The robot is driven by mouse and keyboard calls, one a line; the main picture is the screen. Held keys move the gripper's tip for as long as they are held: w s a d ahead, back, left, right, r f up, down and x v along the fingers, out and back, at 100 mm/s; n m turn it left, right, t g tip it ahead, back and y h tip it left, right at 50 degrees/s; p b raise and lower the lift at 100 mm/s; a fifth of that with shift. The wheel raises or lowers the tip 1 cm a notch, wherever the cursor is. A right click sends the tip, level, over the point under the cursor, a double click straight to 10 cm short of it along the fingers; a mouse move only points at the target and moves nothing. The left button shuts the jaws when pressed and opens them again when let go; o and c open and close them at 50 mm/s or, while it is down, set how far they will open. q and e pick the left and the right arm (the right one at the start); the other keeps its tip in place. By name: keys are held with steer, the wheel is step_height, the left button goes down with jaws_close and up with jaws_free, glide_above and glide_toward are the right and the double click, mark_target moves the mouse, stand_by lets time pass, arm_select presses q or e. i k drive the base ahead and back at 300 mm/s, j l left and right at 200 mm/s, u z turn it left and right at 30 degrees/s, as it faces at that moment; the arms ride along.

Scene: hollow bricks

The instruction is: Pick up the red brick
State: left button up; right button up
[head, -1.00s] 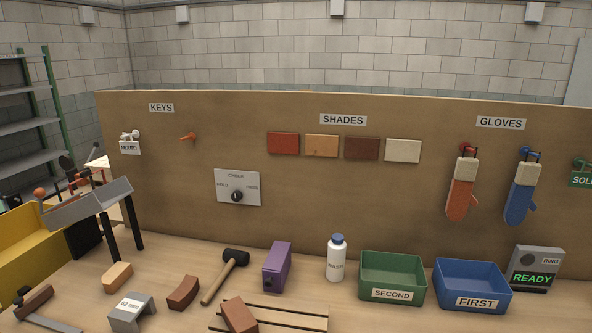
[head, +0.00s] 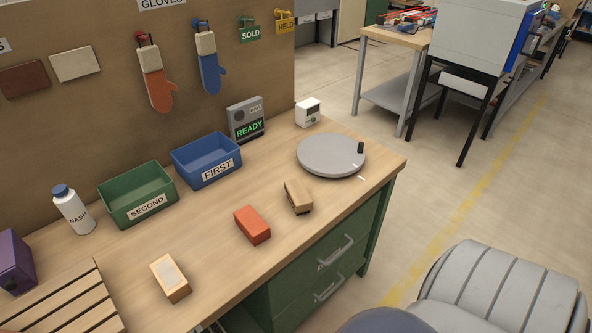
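The red brick (head: 252,225) is an orange-red block lying on the workbench (head: 218,268) near its front edge in the head view. It lies between a pale tan block (head: 170,278) with a light top patch on its left and a brown wooden block or brush (head: 298,197) on its right. Nothing touches the red brick. Neither of my grippers can be made out in the head view. A ribbed grey rounded form at the lower right may be part of my own arm.
Green SECOND bin (head: 138,195) and blue FIRST bin (head: 206,160) stand behind the brick. A round grey turntable (head: 331,156) is at the right end. A slatted wooden rack (head: 68,305) and a white bottle (head: 73,210) are at left. Drawers are below the front edge.

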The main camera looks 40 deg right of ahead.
mark_target(250, 224)
steer(key=z, duration=0.95)
